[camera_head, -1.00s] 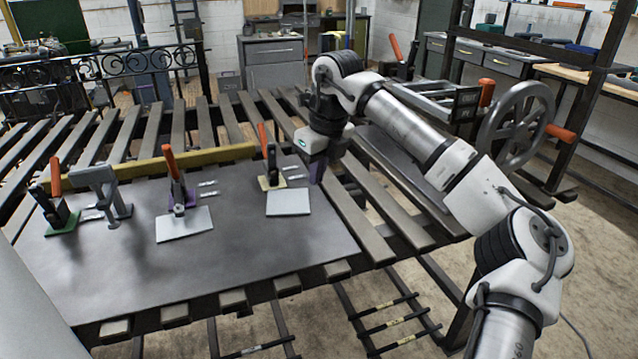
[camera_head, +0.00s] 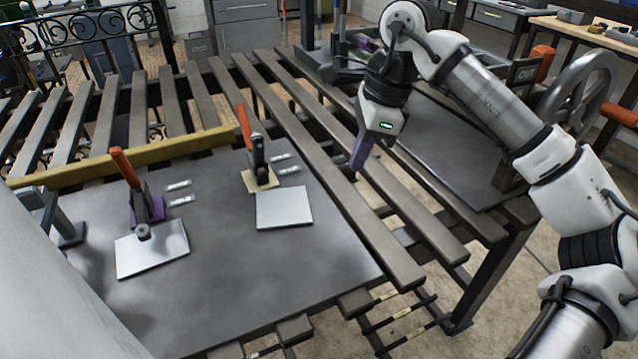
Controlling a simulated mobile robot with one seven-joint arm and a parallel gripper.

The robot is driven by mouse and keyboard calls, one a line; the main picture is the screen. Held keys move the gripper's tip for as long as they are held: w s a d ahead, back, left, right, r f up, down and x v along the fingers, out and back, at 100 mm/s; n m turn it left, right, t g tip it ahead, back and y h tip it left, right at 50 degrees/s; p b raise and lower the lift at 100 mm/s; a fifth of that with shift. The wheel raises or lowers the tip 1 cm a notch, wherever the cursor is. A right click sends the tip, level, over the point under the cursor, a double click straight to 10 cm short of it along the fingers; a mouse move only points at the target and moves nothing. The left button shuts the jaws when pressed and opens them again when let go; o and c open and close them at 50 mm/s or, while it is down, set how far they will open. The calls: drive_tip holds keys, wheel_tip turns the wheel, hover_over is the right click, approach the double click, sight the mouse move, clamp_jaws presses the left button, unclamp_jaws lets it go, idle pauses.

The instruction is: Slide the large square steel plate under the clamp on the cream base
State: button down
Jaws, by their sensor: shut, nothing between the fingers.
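The square steel plate (camera_head: 284,209) lies flat on the dark steel sheet, right in front of the cream base (camera_head: 250,182). Its back edge meets or nearly meets the base; I cannot tell whether any of it is under the clamp's tip. The clamp (camera_head: 257,158) on that base has an orange handle (camera_head: 244,128) standing up, tilted slightly left. My gripper (camera_head: 358,163) has purple fingers, points down and is shut and empty. It is to the right of the plate and clamp, apart from both, over the slats beside the sheet.
A second clamp with an orange handle (camera_head: 125,166) stands on a purple base (camera_head: 152,210) at left, with another plate (camera_head: 150,252) at its front. Small metal strips (camera_head: 285,163) lie between the clamps. A yellow bar (camera_head: 130,157) runs behind. The sheet's front (camera_head: 250,290) is clear.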

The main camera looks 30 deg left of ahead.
sight(306, 209)
drive_tip(key=shift+f, duration=0.1)
drive_tip(key=p+x, duration=0.1)
drive_tip(key=x, duration=0.8)
drive_tip(key=shift+s, duration=0.1)
drive_tip(key=shift+s+a+f+p, duration=0.15)
drive_tip(key=shift+s+a+p, duration=0.15)
drive_tip(key=shift+s+a, duration=0.25)
drive_tip(key=shift+s+a+f+p, duration=0.15)
drive_tip(key=shift+s+a+p, duration=0.2)
drive_tip(key=shift+a, duration=0.35)
drive_tip(key=shift+s+a, duration=0.3)
drive_tip(key=shift+a, duration=0.1)
drive_tip(key=shift+s+a+f+b, duration=0.25)
drive_tip(key=shift+a+b, duration=0.15)
drive_tip(key=shift+b, duration=0.1)
drive_tip(key=shift+s+a+r+b, duration=0.15)
drive_tip(key=shift+s+a+b, duration=0.2)
drive_tip(key=shift+a, duration=0.1)
